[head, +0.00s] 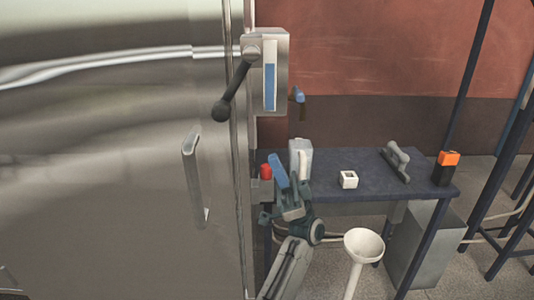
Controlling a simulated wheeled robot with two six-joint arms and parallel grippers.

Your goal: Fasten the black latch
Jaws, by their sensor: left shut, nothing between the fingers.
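The black latch is a dark lever with a round black knob (222,109). It hangs down and to the left from a pivot on a pale metal plate (282,45) at the right edge of the steel door. A blue strip (269,82) runs down the plate. My left gripper (278,168) is below and right of the knob, well apart from it. It points up, with its blue-tipped fingers shut and empty, in front of the table. My right gripper is not in view.
A large steel door (100,190) with a vertical handle (196,175) fills the left. A dark blue table (425,188) behind my arm bears a red item (266,171), a white box (348,179), a grey tool (396,163) and an orange-black item (447,167). A white funnel (364,245) stands in front.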

